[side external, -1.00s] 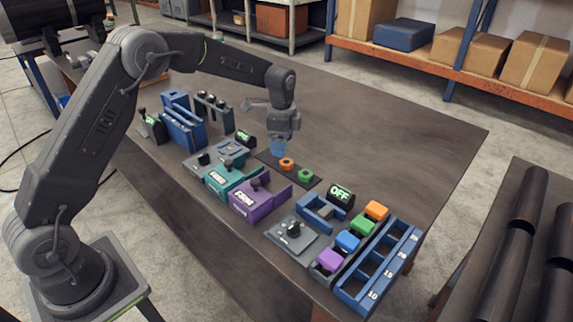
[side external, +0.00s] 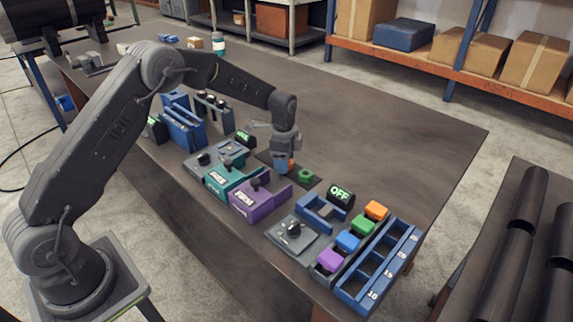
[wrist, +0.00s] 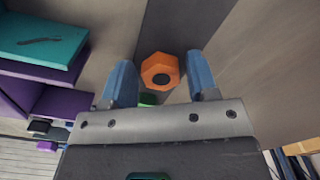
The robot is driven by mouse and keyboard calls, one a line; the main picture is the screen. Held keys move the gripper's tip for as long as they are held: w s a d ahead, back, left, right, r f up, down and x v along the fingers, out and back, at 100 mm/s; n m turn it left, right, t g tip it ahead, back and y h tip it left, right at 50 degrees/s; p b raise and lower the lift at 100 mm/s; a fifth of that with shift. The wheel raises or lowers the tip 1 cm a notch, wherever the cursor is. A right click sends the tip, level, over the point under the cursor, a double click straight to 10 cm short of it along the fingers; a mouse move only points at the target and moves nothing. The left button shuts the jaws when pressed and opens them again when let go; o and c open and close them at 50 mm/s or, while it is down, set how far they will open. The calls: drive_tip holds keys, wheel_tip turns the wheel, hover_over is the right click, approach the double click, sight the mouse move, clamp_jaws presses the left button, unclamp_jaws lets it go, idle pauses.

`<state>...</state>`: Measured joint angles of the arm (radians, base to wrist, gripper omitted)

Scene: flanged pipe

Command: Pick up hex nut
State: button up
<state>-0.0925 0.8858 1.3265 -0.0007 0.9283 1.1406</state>
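An orange hex nut (wrist: 160,70) with a dark round hole shows in the wrist view. It is between the two blue fingers of my gripper (wrist: 160,64), with a visible gap on each side. My gripper is open and empty. In the side external view my gripper (side external: 284,165) is low over the dark strip, and only a sliver of the orange nut (side external: 291,162) shows beside the fingers. A green nut (side external: 306,175) lies just right of it on the same strip. Part of the green nut (wrist: 147,99) also shows in the wrist view.
A purple box (side external: 255,200) and a teal box (side external: 229,175) stand left of the nuts. A display reading OFF (side external: 341,194), a blue bracket (side external: 318,211) and several coloured blocks by a blue numbered tray (side external: 378,268) are to the right.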

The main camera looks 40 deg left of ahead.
drive_tip(key=c, duration=0.7)
drive_tip(key=shift+c, duration=0.3)
drive_tip(key=shift+r, duration=0.5)
drive_tip(key=r, duration=0.3)
drive_tip(key=shift+s+a+r, duration=0.1)
drive_tip(key=shift+a+r, duration=0.2)
drive_tip(key=shift+r, duration=0.05)
drive_tip(key=s+a+r, duration=0.5)
drive_tip(key=a+r, duration=0.4)
drive_tip(key=shift+s+a+r, duration=0.15)
drive_tip(key=shift+s+a, duration=0.05)
drive_tip(key=shift+s, duration=0.2)
